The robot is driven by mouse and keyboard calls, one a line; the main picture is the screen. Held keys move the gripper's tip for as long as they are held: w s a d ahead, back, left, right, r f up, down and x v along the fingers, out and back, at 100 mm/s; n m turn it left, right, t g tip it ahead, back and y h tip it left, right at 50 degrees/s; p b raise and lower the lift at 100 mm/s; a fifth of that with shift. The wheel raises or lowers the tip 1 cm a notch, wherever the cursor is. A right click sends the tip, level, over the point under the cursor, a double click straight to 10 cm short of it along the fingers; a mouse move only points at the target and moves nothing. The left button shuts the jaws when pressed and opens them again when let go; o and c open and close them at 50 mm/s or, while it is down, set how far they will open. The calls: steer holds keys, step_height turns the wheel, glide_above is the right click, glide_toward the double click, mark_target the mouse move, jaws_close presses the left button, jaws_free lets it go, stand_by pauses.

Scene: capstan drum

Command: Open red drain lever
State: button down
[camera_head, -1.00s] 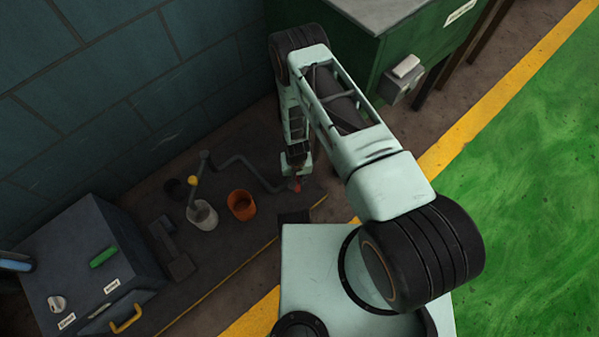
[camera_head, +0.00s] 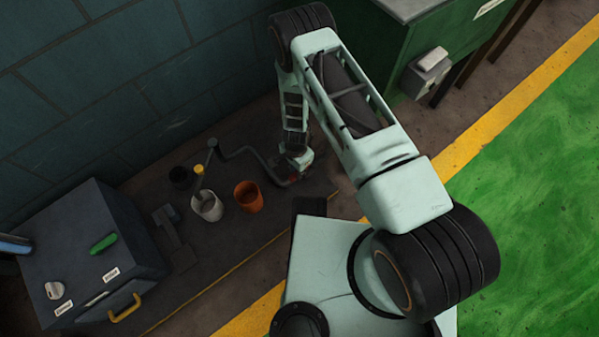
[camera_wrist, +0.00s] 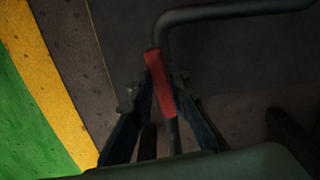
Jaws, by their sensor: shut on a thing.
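The red drain lever (camera_wrist: 160,82) shows in the wrist view between the two fingers of my gripper (camera_wrist: 158,95), at the end of a dark pipe (camera_wrist: 225,12). My gripper is shut on the lever. My wrist hides most of the lever there.
A dark box (camera_head: 85,255) with a green handle is at lower left. A green cabinet (camera_head: 440,40) stands at upper right.

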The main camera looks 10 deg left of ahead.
steer(key=shift+w+a+m, duration=0.15)
steer(key=shift+w+m, duration=0.1)
steer(key=shift+m, duration=0.45)
steer(key=c, duration=1.8)
jaws_free()
steer(key=shift+c, duration=0.2)
steer(key=shift+r, duration=0.1)
step_height(320, 180, up, 12)
